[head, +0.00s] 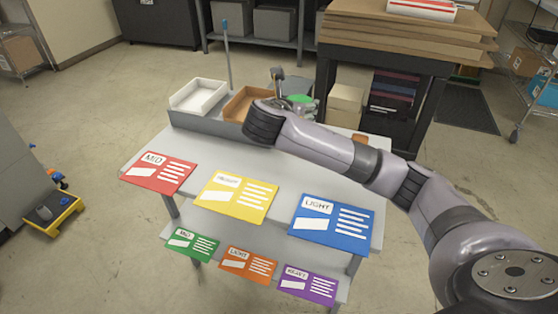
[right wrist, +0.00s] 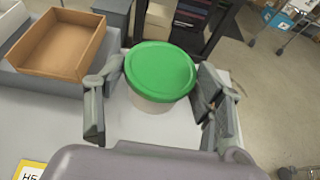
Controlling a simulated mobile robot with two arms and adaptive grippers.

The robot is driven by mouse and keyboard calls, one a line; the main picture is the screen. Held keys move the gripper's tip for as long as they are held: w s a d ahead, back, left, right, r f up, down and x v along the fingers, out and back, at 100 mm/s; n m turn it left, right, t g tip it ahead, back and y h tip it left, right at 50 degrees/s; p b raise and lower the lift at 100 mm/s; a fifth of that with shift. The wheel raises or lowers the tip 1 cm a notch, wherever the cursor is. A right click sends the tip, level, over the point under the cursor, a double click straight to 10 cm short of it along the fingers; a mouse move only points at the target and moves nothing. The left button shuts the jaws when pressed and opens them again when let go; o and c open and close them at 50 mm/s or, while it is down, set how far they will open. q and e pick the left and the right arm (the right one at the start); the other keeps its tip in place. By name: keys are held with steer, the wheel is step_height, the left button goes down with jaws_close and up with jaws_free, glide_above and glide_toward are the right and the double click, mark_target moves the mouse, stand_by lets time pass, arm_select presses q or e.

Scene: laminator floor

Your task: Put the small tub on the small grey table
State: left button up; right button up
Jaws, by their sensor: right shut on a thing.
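The small tub is pale with a green lid (right wrist: 160,70); the lid also shows in the head view (head: 301,99), mostly behind my right arm. My right gripper (right wrist: 156,108) is shut on the tub, with one finger on each side of its body below the lid. The small grey table (head: 277,167) is in the middle of the head view, and the tub is over its back right part. I cannot tell whether the tub's base touches the table top. My left gripper is not in view.
A white tray (head: 199,95) and a brown tray (head: 243,104) stand along the table's back edge. Red (head: 158,171), yellow (head: 236,197) and blue (head: 331,222) cards cover its front. A dark bench (head: 430,65) with cardboard stands behind.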

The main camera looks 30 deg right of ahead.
step_height(320, 180, down, 14)
steer(key=shift+w+d+r, duration=0.1)
steer(key=shift+r, duration=0.05)
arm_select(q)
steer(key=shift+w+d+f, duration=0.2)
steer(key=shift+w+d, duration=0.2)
arm_select(e)
steer(key=shift+f, duration=2.1)
steer(key=o, duration=1.1)
steer(key=shift+f, duration=0.1)
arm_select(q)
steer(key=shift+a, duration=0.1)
arm_select(e)
steer(key=shift+o, duration=0.4)
arm_select(q)
steer(key=shift+b, duration=0.3)
arm_select(e)
steer(key=shift+a+r, duration=0.2)
steer(key=shift+r, duration=0.05)
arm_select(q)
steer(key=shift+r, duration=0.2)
arm_select(e)
steer(key=v, duration=1.1)
steer(key=shift+s+a+r, duration=0.15)
steer(key=shift+s, duration=0.2)
